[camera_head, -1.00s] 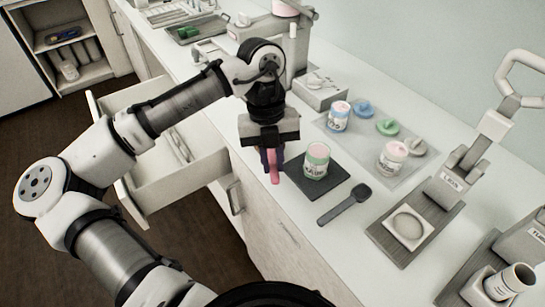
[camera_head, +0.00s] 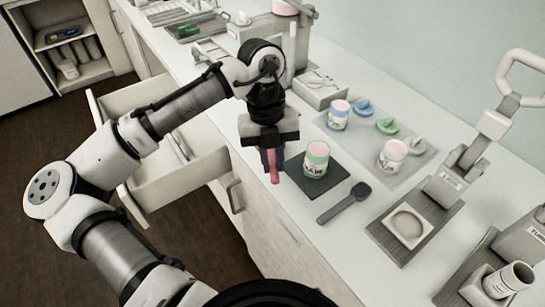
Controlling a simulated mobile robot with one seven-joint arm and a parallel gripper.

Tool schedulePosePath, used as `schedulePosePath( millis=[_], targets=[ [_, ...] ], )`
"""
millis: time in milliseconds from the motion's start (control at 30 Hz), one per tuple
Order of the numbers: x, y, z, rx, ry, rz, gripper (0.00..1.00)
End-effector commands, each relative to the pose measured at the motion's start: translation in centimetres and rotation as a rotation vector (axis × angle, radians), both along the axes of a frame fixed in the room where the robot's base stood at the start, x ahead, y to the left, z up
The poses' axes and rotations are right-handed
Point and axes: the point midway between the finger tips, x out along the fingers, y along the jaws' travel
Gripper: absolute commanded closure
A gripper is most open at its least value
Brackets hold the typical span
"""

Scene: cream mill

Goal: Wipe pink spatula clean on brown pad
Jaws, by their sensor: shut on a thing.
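My gripper (camera_head: 270,150) points down at the counter's front edge, near the open drawer, and is shut on the pink spatula (camera_head: 275,170). The spatula hangs down from the jaws, and its upper part is hidden by them. Its lower end shows just left of a dark square mat (camera_head: 325,188); I cannot tell whether it touches anything. A green-banded jar (camera_head: 317,160) with pink contents stands on this mat. The mat looks dark grey, and I cannot make out a clearly brown pad.
A dark grey spatula (camera_head: 344,203) lies right of the mat. Behind are a blue-banded jar (camera_head: 339,115), another open jar (camera_head: 392,154) and coloured lids (camera_head: 387,126) on a pale tray (camera_head: 415,166). A lever press (camera_head: 425,200) stands right. The drawer (camera_head: 170,175) is open, left.

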Motion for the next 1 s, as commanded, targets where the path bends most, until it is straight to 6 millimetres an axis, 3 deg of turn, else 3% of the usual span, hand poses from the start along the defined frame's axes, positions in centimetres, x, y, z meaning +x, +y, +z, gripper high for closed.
schedulePosePath(
  millis=[367, 733, 1000],
  targets=[
    [-0.2, 0.0, 0.0, 0.001, 0.002, -0.001, 1.00],
    [-1.6, -0.1, 0.1, -0.001, 0.003, -0.002, 1.00],
    [-1.0, -0.1, 0.1, 0.000, 0.002, 0.000, 1.00]
  ],
)
